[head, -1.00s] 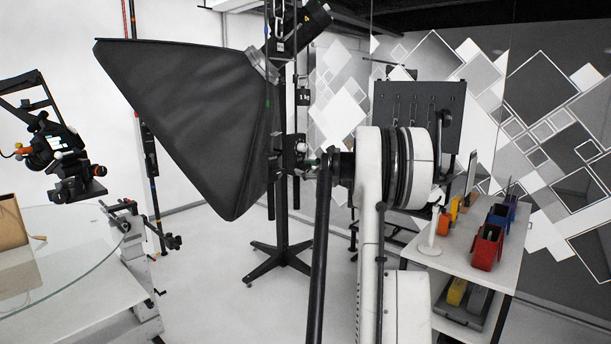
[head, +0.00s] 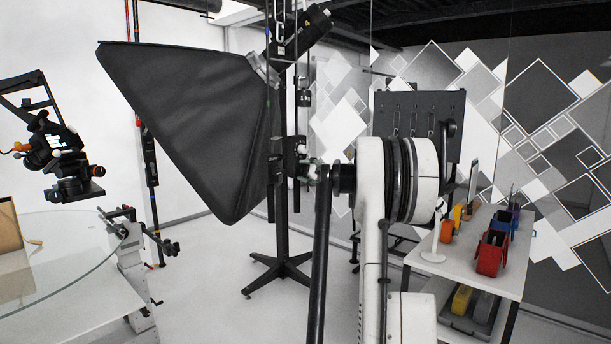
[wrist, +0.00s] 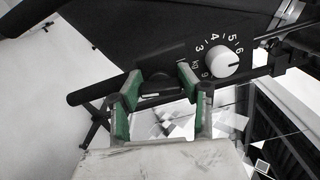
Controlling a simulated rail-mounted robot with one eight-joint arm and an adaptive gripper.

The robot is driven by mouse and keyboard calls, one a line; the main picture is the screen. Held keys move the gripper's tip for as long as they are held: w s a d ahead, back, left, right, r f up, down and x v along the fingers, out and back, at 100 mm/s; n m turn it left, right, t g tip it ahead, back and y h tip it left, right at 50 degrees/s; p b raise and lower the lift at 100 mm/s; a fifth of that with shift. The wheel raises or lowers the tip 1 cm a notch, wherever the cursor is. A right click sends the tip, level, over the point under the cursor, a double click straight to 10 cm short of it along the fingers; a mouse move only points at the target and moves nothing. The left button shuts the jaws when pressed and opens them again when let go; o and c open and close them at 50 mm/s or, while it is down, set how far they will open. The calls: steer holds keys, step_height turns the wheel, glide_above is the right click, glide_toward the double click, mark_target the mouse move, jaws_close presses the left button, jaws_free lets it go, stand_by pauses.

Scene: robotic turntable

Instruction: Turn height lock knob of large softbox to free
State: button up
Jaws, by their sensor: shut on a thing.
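The large black softbox (head: 185,120) hangs on a dark stand (head: 282,215) at the left of centre in the head view. My gripper (head: 312,168) is at the stand's bracket (head: 290,160), to the right of the softbox, and is mostly hidden by my arm. In the wrist view, the green-padded fingers of my gripper (wrist: 160,84) are shut on a dark knob (wrist: 158,88) on the bracket. A white dial (wrist: 221,63) with printed numbers sits just right of the fingers.
A white cart (head: 480,262) with red and blue bins stands at the right. A glass round table (head: 60,262) and a camera rig (head: 55,155) are at the left. The floor around the stand's splayed feet is mostly clear.

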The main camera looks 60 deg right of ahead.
steer(key=shift+n, duration=1.1)
steer(key=shift+b, duration=0.3)
steer(key=o, duration=1.2)
steer(key=s, duration=0.4)
steer(key=s+a, duration=0.1)
steer(key=s, duration=0.7)
steer(key=shift+a, duration=0.15)
